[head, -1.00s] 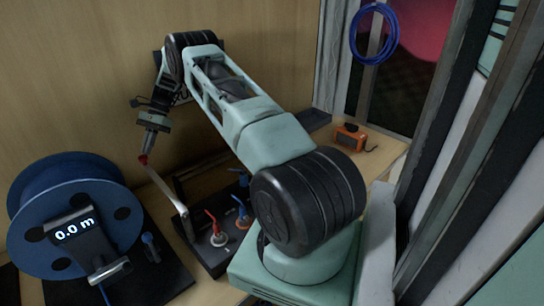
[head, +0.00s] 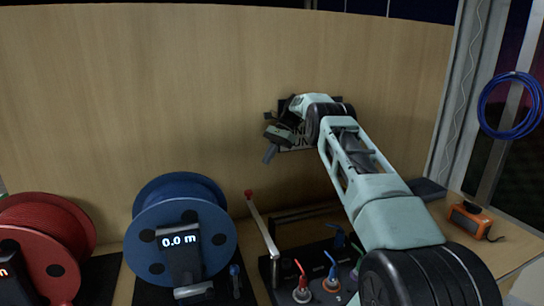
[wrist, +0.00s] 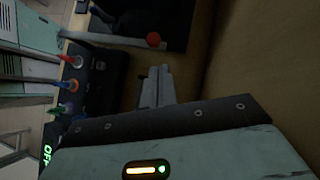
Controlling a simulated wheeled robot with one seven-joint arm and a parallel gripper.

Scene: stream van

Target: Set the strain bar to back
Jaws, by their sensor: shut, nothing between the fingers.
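The strain bar (head: 262,228) is a long pale metal lever with a red ball knob at its tip. It rises from the left side of a black base unit and leans up and to the left in the head view. Its red knob shows near the top of the wrist view (wrist: 153,40). My gripper (head: 269,155) is shut and empty, above and slightly right of the knob in the head view, with a clear gap. Its closed fingers (wrist: 157,84) also show in the wrist view, pointing up toward the knob without touching it. My forearm covers part of the base unit's right side.
Red (head: 301,282), blue and green levers stand on the base unit right of the bar. A blue reel (head: 183,250) reading 0.0 m and a red reel (head: 45,245) stand left. A wooden wall (head: 130,100) rises behind. An orange box (head: 470,219) sits right.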

